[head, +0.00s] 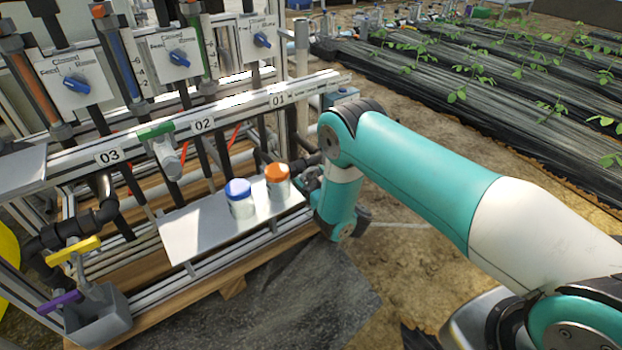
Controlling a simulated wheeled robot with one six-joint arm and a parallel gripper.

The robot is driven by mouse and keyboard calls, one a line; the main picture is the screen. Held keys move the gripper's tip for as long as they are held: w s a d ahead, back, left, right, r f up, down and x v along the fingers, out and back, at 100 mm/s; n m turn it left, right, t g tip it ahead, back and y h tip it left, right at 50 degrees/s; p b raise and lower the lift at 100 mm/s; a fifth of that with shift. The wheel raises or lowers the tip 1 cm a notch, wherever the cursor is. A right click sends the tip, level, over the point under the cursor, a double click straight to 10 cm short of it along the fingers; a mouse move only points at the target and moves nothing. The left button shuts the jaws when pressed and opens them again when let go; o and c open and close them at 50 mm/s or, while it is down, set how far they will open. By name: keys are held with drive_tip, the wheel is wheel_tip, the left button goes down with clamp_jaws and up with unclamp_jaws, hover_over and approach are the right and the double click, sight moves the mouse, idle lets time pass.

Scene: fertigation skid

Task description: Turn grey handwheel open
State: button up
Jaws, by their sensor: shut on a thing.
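My teal-and-white arm reaches in from the right, and its wrist hangs beside the right end of the skid. My gripper (307,166) points left there, by the dark pipework under the 01 label, and is mostly hidden by my wrist. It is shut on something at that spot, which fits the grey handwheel. The wheel itself cannot be made out behind my gripper and wrist, and how far it is turned does not show.
A metal shelf (190,238) holds a blue-capped jar (239,199) and an orange-capped jar (277,181) close left of my gripper. A yellow-handled valve (75,250) and a purple handle (58,303) are lower left. Blue selector knobs (180,58) sit above. Bare ground lies right.

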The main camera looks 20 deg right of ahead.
drive_tip(key=n, duration=0.5)
drive_tip(key=shift+p, duration=0.35)
drive_tip(key=n+p, duration=0.1)
drive_tip(key=n, duration=0.5)
drive_tip(key=shift+d, duration=0.1)
drive_tip(key=n+p, duration=0.1)
drive_tip(key=n, duration=0.4)
drive_tip(key=shift+n+p, duration=0.7)
drive_tip(key=shift+n, duration=1.7)
drive_tip(key=o, duration=0.9)
drive_tip(key=shift+r+p, duration=0.15)
drive_tip(key=shift+p, duration=0.15)
